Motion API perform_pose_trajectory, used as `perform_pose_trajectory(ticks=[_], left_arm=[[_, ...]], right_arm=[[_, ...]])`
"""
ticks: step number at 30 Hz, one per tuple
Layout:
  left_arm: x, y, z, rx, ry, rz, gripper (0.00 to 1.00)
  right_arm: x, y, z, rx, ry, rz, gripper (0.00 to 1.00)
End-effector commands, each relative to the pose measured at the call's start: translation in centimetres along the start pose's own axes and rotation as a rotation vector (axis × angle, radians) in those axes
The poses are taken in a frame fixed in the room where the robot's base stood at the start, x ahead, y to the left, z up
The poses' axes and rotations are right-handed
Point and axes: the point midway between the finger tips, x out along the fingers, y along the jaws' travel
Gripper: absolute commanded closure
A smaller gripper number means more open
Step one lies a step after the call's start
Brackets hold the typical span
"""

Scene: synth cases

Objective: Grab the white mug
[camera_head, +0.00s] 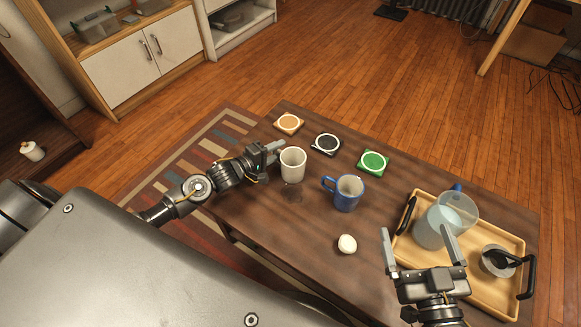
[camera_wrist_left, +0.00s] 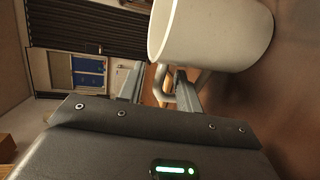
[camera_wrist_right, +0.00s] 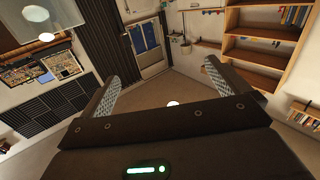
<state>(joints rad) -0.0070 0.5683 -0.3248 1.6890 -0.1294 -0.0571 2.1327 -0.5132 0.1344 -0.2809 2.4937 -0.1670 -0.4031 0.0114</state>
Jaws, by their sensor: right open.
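The white mug (camera_head: 292,166) is upright at the left end of the dark table, with a shadow below its base; it looks slightly raised. My left gripper (camera_head: 272,150) is at the mug's left side. In the left wrist view the mug (camera_wrist_left: 215,32) fills the top, and its handle (camera_wrist_left: 160,84) lies between the narrowed fingers of my left gripper (camera_wrist_left: 158,82). The fingers look shut on the handle, though exact contact is hard to see. My right gripper (camera_head: 418,252) is open and empty in front of the tray; its spread fingers also show in the right wrist view (camera_wrist_right: 165,80).
Orange (camera_head: 289,123), black (camera_head: 326,144) and green (camera_head: 373,162) coasters line the far edge of the table (camera_head: 270,225). A blue mug (camera_head: 348,193) and a white round object (camera_head: 347,243) are nearby. A wooden tray (camera_head: 408,251) holds a pitcher (camera_head: 430,233) and a grey container (camera_head: 494,262).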

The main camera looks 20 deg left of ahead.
Motion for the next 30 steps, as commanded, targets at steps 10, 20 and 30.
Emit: perform_pose_trajectory(ticks=[10, 20, 30], left_arm=[[0.74, -0.02, 0.03, -0.001, 0.0, -0.001, 0.65], [0.73, -0.02, 0.04, -0.001, 0.0, -0.001, 1.0], [0.72, 0.09, 0.03, -0.001, 0.0, 0.001, 1.0]], right_arm=[[0.05, -0.42, -0.88, -0.001, 0.054, -0.013, 0.0], [0.04, -0.4, -0.84, -0.001, 0.052, -0.012, 0.0], [0.04, -0.37, -0.84, -0.001, 0.051, -0.012, 0.0]])
